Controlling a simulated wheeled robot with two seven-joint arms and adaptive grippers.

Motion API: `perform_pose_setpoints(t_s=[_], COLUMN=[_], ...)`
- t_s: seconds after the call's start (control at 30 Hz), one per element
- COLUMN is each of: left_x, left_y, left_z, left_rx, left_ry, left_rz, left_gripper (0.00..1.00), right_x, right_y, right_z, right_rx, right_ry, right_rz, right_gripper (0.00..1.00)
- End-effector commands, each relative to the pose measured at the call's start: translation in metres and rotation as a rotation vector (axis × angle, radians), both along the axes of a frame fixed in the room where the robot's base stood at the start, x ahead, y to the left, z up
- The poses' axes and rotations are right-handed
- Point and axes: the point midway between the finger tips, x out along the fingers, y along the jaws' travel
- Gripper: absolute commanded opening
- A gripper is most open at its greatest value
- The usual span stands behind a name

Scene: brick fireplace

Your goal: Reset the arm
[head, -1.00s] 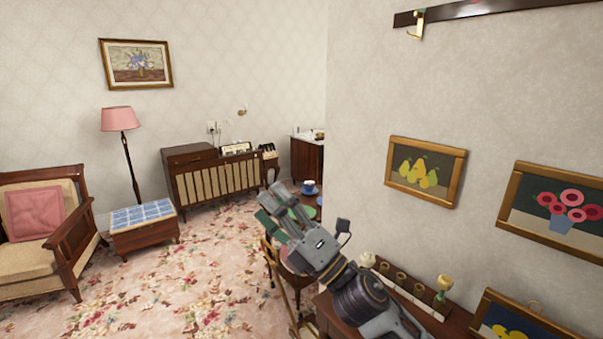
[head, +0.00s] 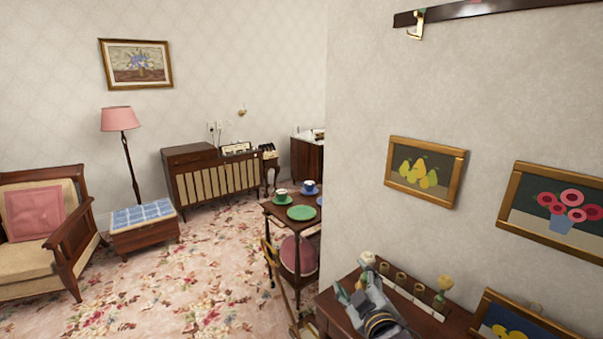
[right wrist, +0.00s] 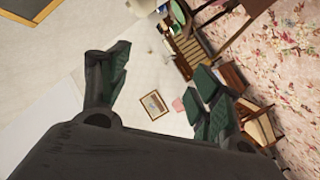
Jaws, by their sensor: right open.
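My right gripper (head: 352,292) shows low in the head view, in front of the dark wooden cabinet (head: 335,318) by the right wall. In the right wrist view my right gripper (right wrist: 163,88) has its two green-padded fingers spread wide apart, with nothing between them but the distant room. It is open and empty. Most of the right arm is below the head view's edge. My left gripper is in neither view.
The cabinet carries a row of small cups (head: 402,281) near the gripper. Framed pictures (head: 426,172) hang on the wall above. A small table (head: 282,213) with plates and cups stands beyond, with a pink-seated chair (head: 298,254). The flowered carpet (head: 190,280) at left is open.

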Motion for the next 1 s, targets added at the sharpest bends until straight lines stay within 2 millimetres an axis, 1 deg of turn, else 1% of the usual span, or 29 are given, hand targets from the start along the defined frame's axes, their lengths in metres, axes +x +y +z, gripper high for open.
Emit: perform_pose_setpoints(t_s=[0.03,0.1,0.27,0.4,0.47,0.5,0.6,0.7,0.8,1.0], left_x=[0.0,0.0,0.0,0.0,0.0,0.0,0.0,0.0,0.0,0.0], left_y=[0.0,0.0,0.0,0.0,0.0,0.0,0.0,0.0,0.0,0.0], left_z=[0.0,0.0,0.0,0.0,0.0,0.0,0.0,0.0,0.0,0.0], left_rx=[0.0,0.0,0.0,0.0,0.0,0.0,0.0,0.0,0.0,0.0], left_ry=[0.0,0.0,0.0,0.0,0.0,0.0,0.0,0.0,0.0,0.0], left_rz=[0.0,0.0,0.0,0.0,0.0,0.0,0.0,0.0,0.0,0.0], left_gripper=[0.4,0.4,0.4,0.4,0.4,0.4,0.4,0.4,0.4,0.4], right_x=[-0.007,-0.018,-0.049,-0.084,-0.1,-0.112,-0.14,-0.162,-0.18,-0.21], right_y=[-0.008,-0.018,-0.039,-0.056,-0.062,-0.065,-0.073,-0.078,-0.082,-0.087], right_z=[-0.017,-0.039,-0.088,-0.129,-0.145,-0.155,-0.175,-0.189,-0.199,-0.213], right_rx=[0.028,0.067,0.151,0.218,0.245,0.262,0.298,0.325,0.342,0.37], right_ry=[0.062,0.149,0.346,0.52,0.594,0.642,0.751,0.833,0.897,0.999], right_rz=[-0.025,-0.061,-0.146,-0.223,-0.256,-0.278,-0.328,-0.367,-0.399,-0.448], right_gripper=[0.64,0.64,0.64,0.64,0.64,0.64,0.64,0.64,0.64,0.64])
